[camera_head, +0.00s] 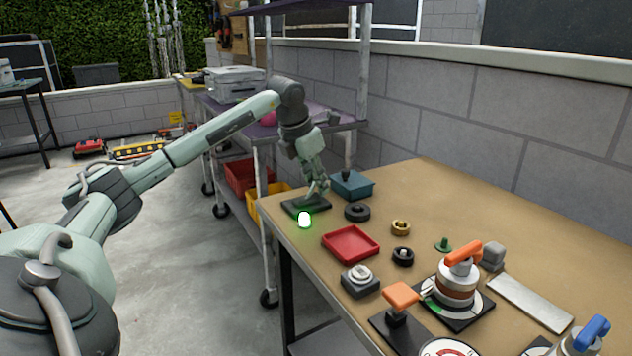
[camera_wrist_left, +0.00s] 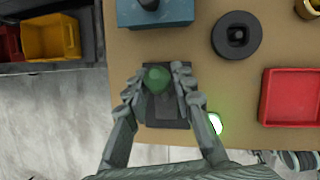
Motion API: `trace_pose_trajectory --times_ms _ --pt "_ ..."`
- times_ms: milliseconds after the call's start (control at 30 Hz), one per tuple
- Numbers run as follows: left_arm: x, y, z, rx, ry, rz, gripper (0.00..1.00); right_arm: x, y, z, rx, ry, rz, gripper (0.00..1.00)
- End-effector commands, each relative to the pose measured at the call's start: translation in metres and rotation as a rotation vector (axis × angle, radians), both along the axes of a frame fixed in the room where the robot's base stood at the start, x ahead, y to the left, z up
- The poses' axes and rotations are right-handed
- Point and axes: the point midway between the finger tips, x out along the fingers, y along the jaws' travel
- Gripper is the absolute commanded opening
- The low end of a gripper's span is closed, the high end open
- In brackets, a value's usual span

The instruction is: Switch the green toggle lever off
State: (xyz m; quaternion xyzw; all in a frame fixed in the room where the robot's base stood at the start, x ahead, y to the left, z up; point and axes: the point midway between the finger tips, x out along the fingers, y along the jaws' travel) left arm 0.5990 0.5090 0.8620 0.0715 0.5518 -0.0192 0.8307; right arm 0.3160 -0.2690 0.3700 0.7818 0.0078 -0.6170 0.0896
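My left gripper (camera_wrist_left: 160,82) is over the plate, with one finger on each side of the green lever knob. The fingers are apart; the left one is close to the knob and a gap shows on the right. I cannot tell whether either finger touches it. In the head view my left gripper (camera_head: 317,187) hides most of the lever above the plate (camera_head: 300,206). My right gripper is not in view.
A lit green lamp (camera_head: 304,219) sits at the plate's front edge. A blue box (camera_head: 352,186), a black ring (camera_head: 357,212) and a red tray (camera_head: 350,243) are close by. Orange-handled devices (camera_head: 462,255) stand further right. A cart (camera_head: 262,150) is behind the arm.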

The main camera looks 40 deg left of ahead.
Motion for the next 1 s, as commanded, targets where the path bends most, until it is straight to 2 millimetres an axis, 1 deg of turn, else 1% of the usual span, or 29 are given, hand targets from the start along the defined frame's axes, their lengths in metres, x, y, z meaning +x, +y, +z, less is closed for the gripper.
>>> trace_pose_trajectory --times_ms 33,133,167,967,1000 --pt "-0.0001 0.0000 0.0002 0.000 0.000 0.000 0.15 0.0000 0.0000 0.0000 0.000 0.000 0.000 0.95" --pt "-0.0001 0.0000 0.0003 0.000 0.000 0.000 0.02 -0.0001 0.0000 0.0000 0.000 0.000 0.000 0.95" --pt "-0.0001 0.0000 0.0003 0.000 0.000 0.000 0.00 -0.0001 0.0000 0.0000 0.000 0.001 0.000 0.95" --pt "-0.0005 0.0007 -0.0009 -0.002 -0.009 0.001 0.00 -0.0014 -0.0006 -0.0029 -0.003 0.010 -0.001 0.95" --pt "-0.0007 0.0009 -0.0014 -0.004 -0.014 0.001 0.00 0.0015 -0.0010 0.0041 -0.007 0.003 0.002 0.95"
